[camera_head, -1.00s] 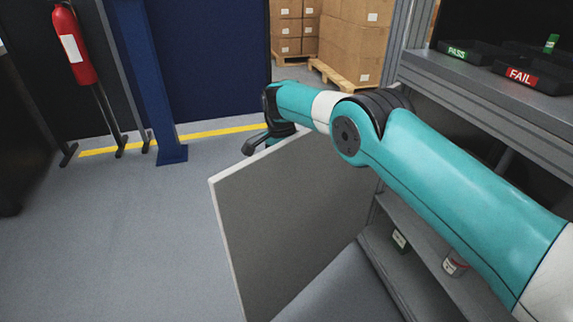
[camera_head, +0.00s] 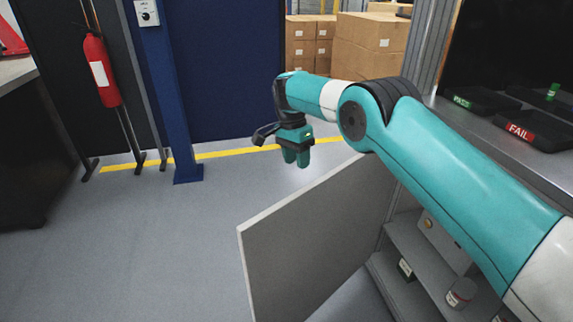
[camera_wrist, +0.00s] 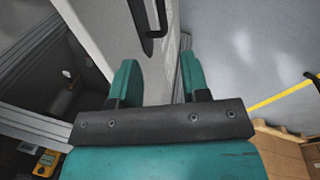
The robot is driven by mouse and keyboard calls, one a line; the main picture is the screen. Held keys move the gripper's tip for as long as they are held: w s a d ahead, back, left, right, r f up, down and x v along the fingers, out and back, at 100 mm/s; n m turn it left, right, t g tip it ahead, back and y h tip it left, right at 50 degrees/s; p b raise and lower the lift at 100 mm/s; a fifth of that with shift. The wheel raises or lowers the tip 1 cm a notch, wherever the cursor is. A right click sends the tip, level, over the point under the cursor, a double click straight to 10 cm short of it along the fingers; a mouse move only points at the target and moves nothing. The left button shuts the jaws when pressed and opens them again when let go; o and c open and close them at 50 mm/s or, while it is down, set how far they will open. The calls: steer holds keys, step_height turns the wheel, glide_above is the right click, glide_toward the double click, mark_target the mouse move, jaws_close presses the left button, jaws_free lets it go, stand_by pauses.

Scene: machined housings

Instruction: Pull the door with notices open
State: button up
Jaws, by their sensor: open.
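The door (camera_head: 310,240) is a grey panel with a pale edge, standing swung out from the cabinet, its inner face toward the head camera. Its outer face is turned away there, so no notices show. In the wrist view the door (camera_wrist: 108,35) runs between and beyond the fingers, with a black handle (camera_wrist: 148,22) on its outer side. Paper-like marks beside the handle are too small to read. My gripper (camera_head: 297,158) is open and empty, above and beyond the door's top edge, apart from the handle; its teal fingers also show in the wrist view (camera_wrist: 158,78).
The open cabinet shows shelves (camera_head: 425,270) with small containers (camera_head: 460,293). A grey bench top (camera_head: 540,150) carries PASS and FAIL trays. A blue post (camera_head: 170,100) and fire extinguisher (camera_head: 101,72) stand at left. Boxes (camera_head: 368,45) are behind. The floor left of the door is clear.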

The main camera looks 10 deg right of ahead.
steer(key=shift+w+r+p, duration=0.15)
steer(key=shift+r+p, duration=0.3)
steer(key=shift+r, duration=0.55)
steer(key=shift+a, duration=0.1)
